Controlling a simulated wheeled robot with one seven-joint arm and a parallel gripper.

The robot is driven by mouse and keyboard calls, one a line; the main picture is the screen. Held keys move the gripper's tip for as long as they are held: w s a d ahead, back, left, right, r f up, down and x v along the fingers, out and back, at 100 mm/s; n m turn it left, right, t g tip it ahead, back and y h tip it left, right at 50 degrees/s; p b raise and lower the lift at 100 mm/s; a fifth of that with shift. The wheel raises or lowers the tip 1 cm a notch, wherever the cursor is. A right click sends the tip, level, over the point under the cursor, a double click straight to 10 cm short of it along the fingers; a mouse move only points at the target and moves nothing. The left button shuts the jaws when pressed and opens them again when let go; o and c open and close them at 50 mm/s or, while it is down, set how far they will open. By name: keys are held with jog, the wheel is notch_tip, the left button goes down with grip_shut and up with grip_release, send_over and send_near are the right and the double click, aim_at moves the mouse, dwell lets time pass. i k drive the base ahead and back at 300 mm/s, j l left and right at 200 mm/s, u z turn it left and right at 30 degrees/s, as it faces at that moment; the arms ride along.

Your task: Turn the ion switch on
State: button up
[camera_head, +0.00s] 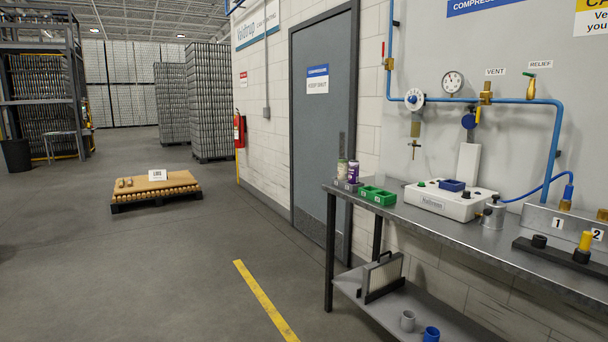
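A white box (450,201) with a printed label on its front stands on the grey metal workbench (405,200) along the right wall. On its top are a green knob or button (421,183), a blue open tray (452,185) and a small dark knob (466,194). No part is legibly marked as the ion switch, and I cannot tell any switch position at this size. My gripper is not in view.
Green bins (377,196), cans (352,172) and a metal canister (493,213) share the bench. Blue pipes with a gauge (453,82) and valves run above it. A low pallet (155,189) stands at left. The floor before the bench is clear.

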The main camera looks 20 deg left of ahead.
aim_at(466, 194)
jog(key=i+j+u, duration=0.35)
jog(key=i+j, duration=1.3)
jog(key=j+z, duration=0.1)
jog(key=z, duration=0.75)
